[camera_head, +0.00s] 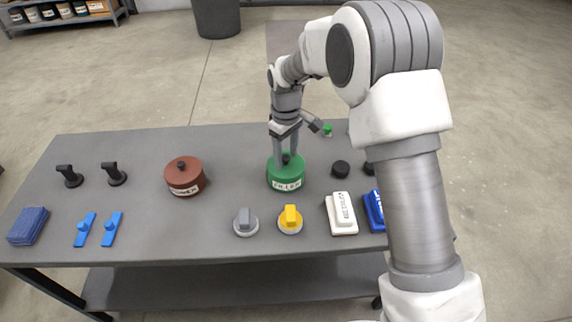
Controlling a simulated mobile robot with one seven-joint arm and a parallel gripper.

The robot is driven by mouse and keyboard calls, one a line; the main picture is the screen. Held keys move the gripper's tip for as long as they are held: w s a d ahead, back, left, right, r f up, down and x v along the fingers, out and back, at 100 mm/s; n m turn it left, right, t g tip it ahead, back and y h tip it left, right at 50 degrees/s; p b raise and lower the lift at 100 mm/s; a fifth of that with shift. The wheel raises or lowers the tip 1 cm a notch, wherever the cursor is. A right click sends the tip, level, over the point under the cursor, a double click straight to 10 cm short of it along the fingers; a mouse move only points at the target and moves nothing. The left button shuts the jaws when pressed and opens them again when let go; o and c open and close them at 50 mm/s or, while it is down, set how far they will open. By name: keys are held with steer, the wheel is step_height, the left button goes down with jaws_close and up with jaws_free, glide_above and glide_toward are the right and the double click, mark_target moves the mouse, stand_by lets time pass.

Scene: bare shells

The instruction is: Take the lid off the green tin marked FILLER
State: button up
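The green tin (286,180) with a white FILLER label stands upright on the grey table, right of the middle. Its lid (273,166) is green with a dark knob (286,158) on top, and it appears to sit on the tin. My gripper (286,159) points down over the tin, with one finger on each side of the knob. The fingertips are at the height of the knob. The view is too small to tell whether they touch it.
A reddish-brown lidded tin (184,178) stands to the left. In front are a grey knob (245,222), a yellow knob (290,220), a white labelled box (341,214) and a blue item (375,209). A black cap (341,169) is right of the tin. Bare table lies between the tins.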

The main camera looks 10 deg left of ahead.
jaws_close()
steer(key=shift+r, duration=0.1)
